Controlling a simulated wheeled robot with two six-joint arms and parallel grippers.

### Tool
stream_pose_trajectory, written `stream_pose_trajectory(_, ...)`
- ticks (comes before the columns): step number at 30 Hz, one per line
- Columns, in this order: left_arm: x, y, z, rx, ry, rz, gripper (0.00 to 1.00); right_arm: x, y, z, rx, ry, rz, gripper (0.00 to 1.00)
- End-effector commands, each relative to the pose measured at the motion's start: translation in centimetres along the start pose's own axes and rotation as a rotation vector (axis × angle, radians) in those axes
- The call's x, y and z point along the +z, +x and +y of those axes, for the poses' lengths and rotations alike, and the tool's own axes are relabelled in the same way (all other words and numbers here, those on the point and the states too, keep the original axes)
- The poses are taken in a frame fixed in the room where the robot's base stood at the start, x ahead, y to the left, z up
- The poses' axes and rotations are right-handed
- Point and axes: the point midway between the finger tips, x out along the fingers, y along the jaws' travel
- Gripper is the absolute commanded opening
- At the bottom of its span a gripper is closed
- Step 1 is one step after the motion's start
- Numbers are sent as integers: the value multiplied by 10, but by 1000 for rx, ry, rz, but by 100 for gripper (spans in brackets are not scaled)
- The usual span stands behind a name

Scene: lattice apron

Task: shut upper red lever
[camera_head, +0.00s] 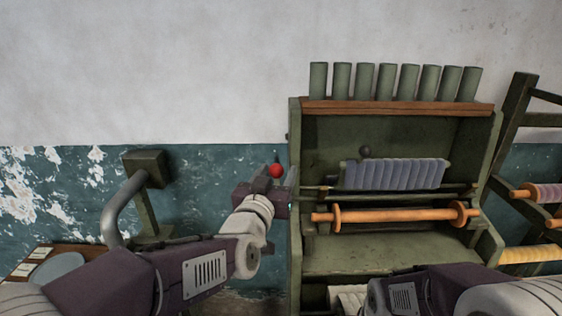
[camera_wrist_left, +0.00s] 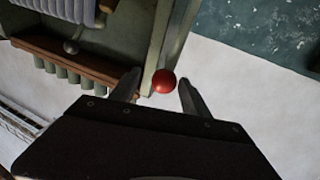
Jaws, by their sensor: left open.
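The upper red lever shows as a round red knob (camera_head: 276,171) just left of the green machine's left side panel in the head view. A dark stem shows above the knob. My left gripper (camera_head: 277,180) is close to the knob, with its fingers spread. In the left wrist view the red knob (camera_wrist_left: 164,81) lies between the two open fingertips (camera_wrist_left: 160,88), nearer the right finger. I cannot tell whether a finger touches it. My right arm shows at the lower right of the head view, but its gripper is not visible.
A wooden rack (camera_head: 508,120) stands at right. The peeling wall is behind.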

Motion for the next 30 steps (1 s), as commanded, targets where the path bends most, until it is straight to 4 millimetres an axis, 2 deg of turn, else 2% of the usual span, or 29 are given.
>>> stream_pose_trajectory(1, -3, 11, 0, -2, 1, -4, 55, -1, -8, 0, 0, 0, 0, 52)
stream_pose_trajectory(3, -2, 24, -1, -2, 1, -4, 55, -1, -12, 0, 0, 0, 0, 52)
stream_pose_trajectory(6, -2, 37, 0, -1, 0, -2, 55, -2, -17, 0, 0, 0, 0, 52)
stream_pose_trajectory(10, 0, 44, 0, 0, 1, -2, 55, -2, -18, 0, 0, 0, 0, 52)
stream_pose_trajectory(16, 0, 45, 0, 0, 0, -1, 55, -2, -17, 0, 0, 0, 0, 52)
stream_pose_trajectory(17, 0, 45, 0, 0, 0, -1, 52, -2, -17, 0, 0, 0, 0, 52)
stream_pose_trajectory(21, 0, 45, 0, 0, 0, -2, 13, -2, -17, 0, 0, 0, 0, 52)
stream_pose_trajectory(23, 0, 45, -1, -1, 0, -2, 0, -2, -17, 0, 0, 0, 0, 52)
stream_pose_trajectory(30, 1, 45, 0, -1, 0, -2, 0, -2, -17, 0, 0, 0, 0, 52)
